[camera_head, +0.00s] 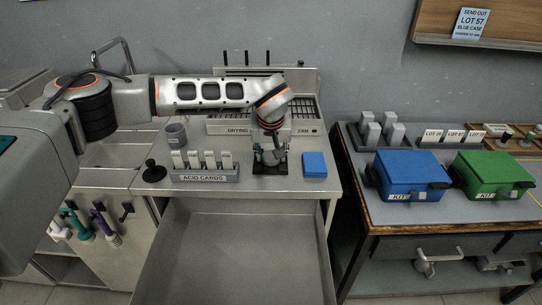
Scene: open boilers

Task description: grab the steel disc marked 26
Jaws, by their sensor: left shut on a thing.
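My left arm comes in from the left, and its gripper (270,158) points down over a black square stand (270,169) on the steel bench. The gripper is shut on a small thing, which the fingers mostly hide. I cannot tell whether it is clear of the stand. No marking 26 is readable, so I cannot tell if this is the steel disc. My right gripper is not in view.
A rack of acid cards (204,174), a grey cup (176,135) and a black knob (154,171) stand left of the gripper. A blue pad (315,165) lies right. Blue (411,173) and green (491,173) kit cases stand on the right table.

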